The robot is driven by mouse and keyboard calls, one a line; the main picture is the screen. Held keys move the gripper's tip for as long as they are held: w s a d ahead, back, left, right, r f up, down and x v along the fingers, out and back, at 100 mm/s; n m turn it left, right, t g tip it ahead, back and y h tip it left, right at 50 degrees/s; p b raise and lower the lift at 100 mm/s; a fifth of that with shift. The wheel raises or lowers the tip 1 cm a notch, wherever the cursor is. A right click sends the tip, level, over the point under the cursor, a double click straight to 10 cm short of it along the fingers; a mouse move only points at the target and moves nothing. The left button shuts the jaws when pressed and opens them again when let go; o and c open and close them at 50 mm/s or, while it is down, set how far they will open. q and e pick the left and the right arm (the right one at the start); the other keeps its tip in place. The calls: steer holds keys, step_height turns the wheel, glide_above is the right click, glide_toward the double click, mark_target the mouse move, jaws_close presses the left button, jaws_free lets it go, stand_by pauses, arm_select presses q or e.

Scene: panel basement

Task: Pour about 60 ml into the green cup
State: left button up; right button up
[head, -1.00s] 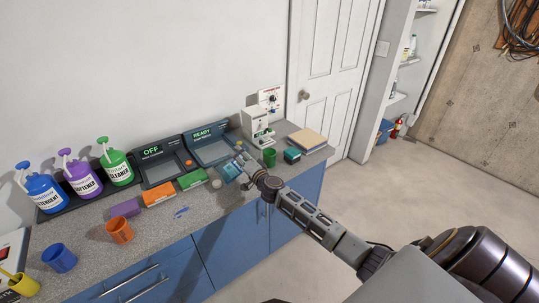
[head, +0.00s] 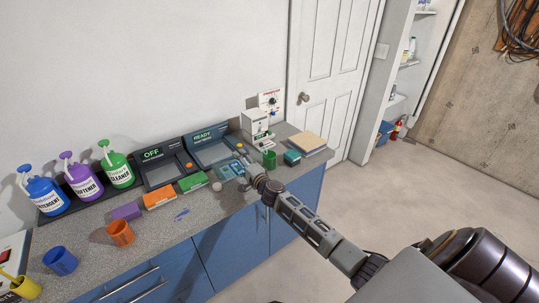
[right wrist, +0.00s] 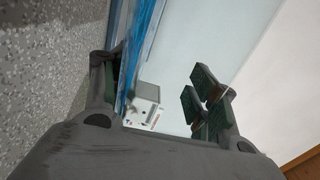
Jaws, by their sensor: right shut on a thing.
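The green cup (head: 269,159) stands on the counter at the right, in front of a white dispenser. My right gripper (head: 246,165) is just left of the cup, above the counter, apart from it as far as I can tell. The thing's full shape and any liquid inside cannot be made out. My left gripper is not in view.
The white dispenser (head: 256,126) and a teal box (head: 292,157) stand near the cup. Blue (head: 60,261) and orange (head: 120,233) cups and several pump bottles (head: 84,181) are at the left.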

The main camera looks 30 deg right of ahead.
steer(key=shift+r, duration=0.1)
steer(key=shift+r+p, duration=0.15)
steer(key=shift+p, duration=0.15)
arm_select(q)
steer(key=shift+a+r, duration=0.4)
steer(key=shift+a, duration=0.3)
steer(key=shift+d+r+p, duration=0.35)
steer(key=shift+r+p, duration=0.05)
steer(key=shift+p, duration=0.05)
arm_select(e)
steer(key=shift+d+r+m, duration=0.1)
steer(key=shift+r+m, duration=0.25)
steer(key=shift+m, duration=0.15)
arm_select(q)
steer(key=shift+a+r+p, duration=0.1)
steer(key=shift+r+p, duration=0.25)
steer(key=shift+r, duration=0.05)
arm_select(e)
steer(key=shift+r, duration=0.25)
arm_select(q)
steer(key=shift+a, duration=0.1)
arm_select(e)
steer(key=shift+a+m, duration=0.25)
steer(key=shift+m, duration=0.05)
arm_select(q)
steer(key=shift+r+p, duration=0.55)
arm_select(e)
steer(key=shift+r+m, duration=0.3)
steer(key=shift+r, duration=0.1)
